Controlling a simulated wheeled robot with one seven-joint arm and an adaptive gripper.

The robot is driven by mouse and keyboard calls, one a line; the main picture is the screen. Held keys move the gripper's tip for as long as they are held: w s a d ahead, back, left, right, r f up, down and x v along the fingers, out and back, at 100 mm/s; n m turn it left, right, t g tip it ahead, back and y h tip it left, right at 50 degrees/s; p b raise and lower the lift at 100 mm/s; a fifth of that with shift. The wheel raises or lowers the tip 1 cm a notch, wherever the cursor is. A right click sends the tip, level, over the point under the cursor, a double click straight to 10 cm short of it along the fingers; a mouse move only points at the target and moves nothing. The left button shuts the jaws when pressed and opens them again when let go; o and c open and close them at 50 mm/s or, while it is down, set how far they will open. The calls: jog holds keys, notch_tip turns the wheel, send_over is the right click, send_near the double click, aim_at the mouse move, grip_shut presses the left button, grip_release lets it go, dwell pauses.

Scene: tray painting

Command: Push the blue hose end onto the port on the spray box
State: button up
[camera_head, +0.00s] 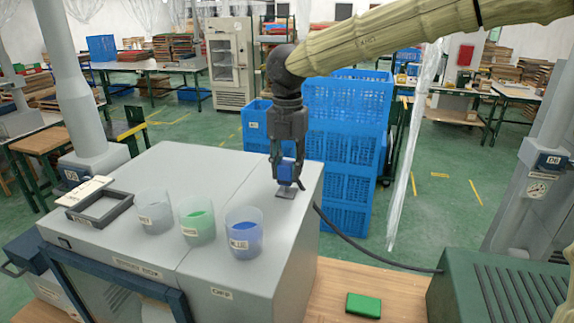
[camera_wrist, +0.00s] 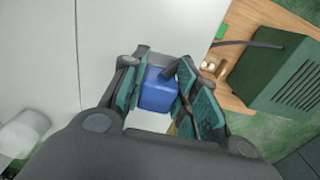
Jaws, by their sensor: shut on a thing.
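My gripper (camera_head: 287,183) points down over the right part of the grey spray box (camera_head: 225,262), shut on a blue block (camera_head: 287,171). In the wrist view the blue block (camera_wrist: 157,92) sits between the two fingers, with a grey piece at its far edge. I cannot tell whether this block is the hose end; no blue hose trails from it. A small dark grey plate (camera_head: 286,192) shows just under the fingertips, at the box top; contact is unclear. Two small pale round fittings (camera_wrist: 208,67) show beyond the box's right edge; I cannot tell whether either is the port.
Three cups, clear (camera_head: 154,212), green (camera_head: 197,220) and blue (camera_head: 244,233), stand on the box beside a dark open tray (camera_head: 98,208). A black cable (camera_head: 370,254) runs to a green ribbed unit (camera_head: 470,275). Blue crates (camera_head: 345,140) are stacked behind.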

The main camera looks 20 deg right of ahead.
jog(key=shift+s+f, duration=0.15)
jog(key=shift+f, duration=0.95)
dwell(1.2)
jog(key=o, duration=1)
jog(key=shift+o, duration=0.4)
jog(key=o, duration=0.4)
jog(key=shift+r, duration=0.1)
jog(key=shift+r+p, duration=2.75)
jog(key=shift+r, duration=0.2)
jog(key=shift+r, duration=0.1)
